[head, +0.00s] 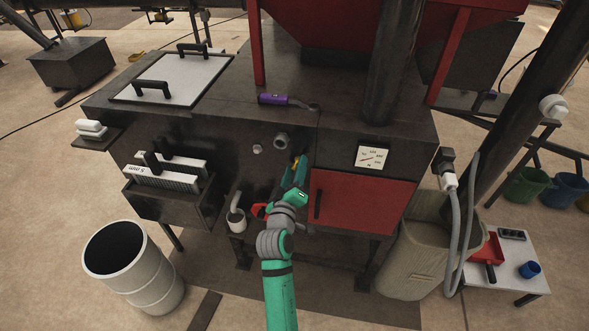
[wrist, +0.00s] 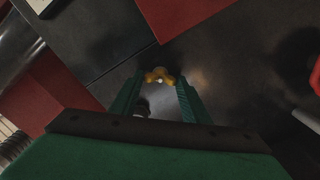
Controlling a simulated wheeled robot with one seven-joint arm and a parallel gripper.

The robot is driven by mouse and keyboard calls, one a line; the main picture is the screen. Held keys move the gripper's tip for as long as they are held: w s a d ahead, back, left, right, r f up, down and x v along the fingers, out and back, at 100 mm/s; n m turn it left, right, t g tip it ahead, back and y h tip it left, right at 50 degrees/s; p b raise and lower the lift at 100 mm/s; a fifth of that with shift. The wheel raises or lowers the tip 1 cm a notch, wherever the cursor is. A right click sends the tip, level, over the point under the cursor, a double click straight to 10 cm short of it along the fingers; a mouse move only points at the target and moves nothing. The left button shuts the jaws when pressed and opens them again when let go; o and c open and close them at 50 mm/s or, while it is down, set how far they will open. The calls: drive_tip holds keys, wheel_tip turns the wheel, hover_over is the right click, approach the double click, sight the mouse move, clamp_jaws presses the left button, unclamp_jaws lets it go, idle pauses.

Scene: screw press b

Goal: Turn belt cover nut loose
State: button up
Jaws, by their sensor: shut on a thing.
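A small yellow wing-shaped nut (wrist: 160,75) with a pale centre is between my fingertips in the wrist view, against the dark machine front. In the head view its yellow (head: 297,161) shows at the tip of my gripper (head: 295,173), just left of the red door's upper corner. My green gripper (wrist: 160,88) is shut on the yellow nut, one finger on each side. The fingers partly cover the nut in the head view. I cannot tell how far it is threaded on.
A red door (head: 362,204) with a dark handle is right of my gripper, a gauge (head: 372,157) above it. A grey hex fitting (head: 281,141) sits just above my gripper. A purple-handled tool (head: 275,99) lies on the machine top. A white barrel (head: 132,268) stands lower left.

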drive_tip(key=o, duration=1)
drive_tip(key=shift+o, duration=0.2)
drive_tip(key=s+a, duration=0.2)
drive_tip(key=s, duration=0.8)
drive_tip(key=shift+s, duration=0.25)
drive_tip(key=shift+w, duration=0.15)
